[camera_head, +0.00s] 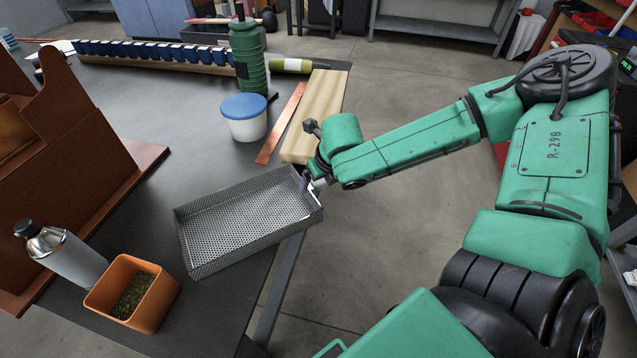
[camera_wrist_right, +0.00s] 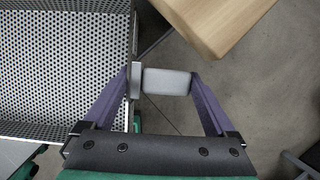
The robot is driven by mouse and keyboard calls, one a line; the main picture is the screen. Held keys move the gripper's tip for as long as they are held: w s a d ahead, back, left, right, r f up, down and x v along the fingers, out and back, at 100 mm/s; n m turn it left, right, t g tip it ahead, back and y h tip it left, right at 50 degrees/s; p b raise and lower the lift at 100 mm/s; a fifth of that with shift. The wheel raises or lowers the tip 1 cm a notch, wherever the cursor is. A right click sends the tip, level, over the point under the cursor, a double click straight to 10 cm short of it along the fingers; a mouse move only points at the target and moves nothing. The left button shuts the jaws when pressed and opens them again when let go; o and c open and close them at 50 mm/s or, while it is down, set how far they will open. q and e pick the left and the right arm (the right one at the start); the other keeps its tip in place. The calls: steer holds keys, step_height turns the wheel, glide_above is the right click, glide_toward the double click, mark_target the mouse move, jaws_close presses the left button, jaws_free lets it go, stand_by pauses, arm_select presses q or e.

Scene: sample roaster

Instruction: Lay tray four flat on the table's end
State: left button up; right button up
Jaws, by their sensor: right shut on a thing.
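A perforated metal tray (camera_head: 250,222) with low mesh walls is over the table's near right end. Its right part juts past the table edge. I see no number on it, and I cannot tell whether its underside touches the table. My right gripper (camera_head: 308,186) is at the tray's right end. The dark grey table (camera_head: 190,150) shows around the tray. My left gripper is not in view.
An orange pot (camera_head: 133,293) and a silver bottle (camera_head: 65,257) stand left of the tray. Behind it are a blue-lidded tub (camera_head: 245,122), a copper strip (camera_head: 281,126), a wooden block (camera_head: 316,108) and a green bottle (camera_head: 248,60). A brown stand (camera_head: 85,165) fills the left.

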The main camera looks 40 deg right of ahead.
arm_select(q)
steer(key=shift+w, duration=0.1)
arm_select(e)
steer(key=o, duration=1.6)
steer(key=shift+c, duration=0.2)
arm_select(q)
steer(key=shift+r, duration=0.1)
arm_select(e)
steer(key=shift+r, duration=0.3)
arm_select(q)
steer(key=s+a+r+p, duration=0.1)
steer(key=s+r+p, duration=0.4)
steer(key=p, duration=0.2)
arm_select(e)
steer(key=v, duration=1.1)
steer(key=shift+s+r, duration=0.25)
steer(key=shift+r, duration=0.05)
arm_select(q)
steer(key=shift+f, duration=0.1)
